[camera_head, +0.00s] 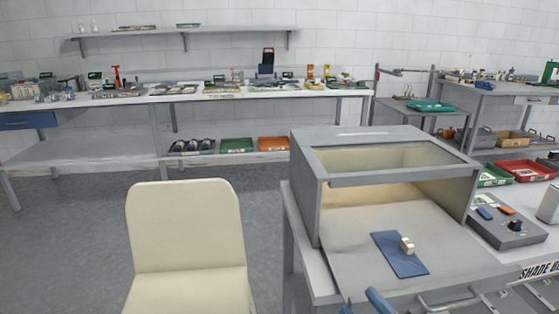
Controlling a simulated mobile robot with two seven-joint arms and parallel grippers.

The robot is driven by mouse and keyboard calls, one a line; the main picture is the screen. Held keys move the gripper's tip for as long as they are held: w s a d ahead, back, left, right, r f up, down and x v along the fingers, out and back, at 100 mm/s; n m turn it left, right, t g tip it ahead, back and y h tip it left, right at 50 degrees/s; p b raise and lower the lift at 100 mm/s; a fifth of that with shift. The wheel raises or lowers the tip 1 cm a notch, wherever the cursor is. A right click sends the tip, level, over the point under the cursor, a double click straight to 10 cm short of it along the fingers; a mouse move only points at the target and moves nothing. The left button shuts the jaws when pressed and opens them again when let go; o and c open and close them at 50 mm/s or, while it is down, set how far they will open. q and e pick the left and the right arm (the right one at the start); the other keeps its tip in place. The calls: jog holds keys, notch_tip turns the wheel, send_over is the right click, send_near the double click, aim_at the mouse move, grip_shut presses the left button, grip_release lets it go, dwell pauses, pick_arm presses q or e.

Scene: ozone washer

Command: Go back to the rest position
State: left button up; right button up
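The ozone washer is a grey box (303,185) with a clear window in its top and an open front, on the bench at right. A blue pad (404,263) lies on the grey surface at its front. A small cream-coloured piece (407,245) sits on the pad's right edge. My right gripper (362,304) shows only as two blue fingertips at the bottom edge, spread apart with nothing visible between them. It is in front of the washer, apart from the pad and the piece. My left gripper is not in view.
A cream chair (185,240) stands left of the washer's bench. A grey control box (505,226) and green and red trays (525,170) are at right. A long cluttered workbench (190,97) runs along the back wall. Grey floor (60,250) is clear at left.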

jog(key=s+d+f+m+g+h, duration=0.1)
jog(key=s+f+m+h, duration=0.1)
jog(key=f+m+h, duration=0.5)
jog(key=s+d+f+m+g+h, duration=0.15)
jog(key=f+m+h, duration=0.25)
jog(key=f+m, duration=0.55)
pick_arm(q)
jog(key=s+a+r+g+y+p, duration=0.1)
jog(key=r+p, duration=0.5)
jog(key=p, duration=1)
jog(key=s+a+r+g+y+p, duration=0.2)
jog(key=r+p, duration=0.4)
jog(key=p, duration=1.1)
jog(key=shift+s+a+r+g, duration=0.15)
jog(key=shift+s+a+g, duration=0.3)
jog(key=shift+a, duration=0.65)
pick_arm(e)
jog(key=s+d+r+g+h, duration=0.1)
jog(key=s+d+r+g, duration=0.1)
jog(key=r, duration=0.3)
jog(key=s+d+r+g+h, duration=0.1)
jog(key=s+d+r+h, duration=0.1)
jog(key=r, duration=0.4)
jog(key=shift+s+d+g, duration=0.2)
jog(key=shift+d+g, duration=0.15)
jog(key=shift+d, duration=0.25)
jog(key=shift+n, duration=0.25)
jog(key=shift+o, duration=0.4)
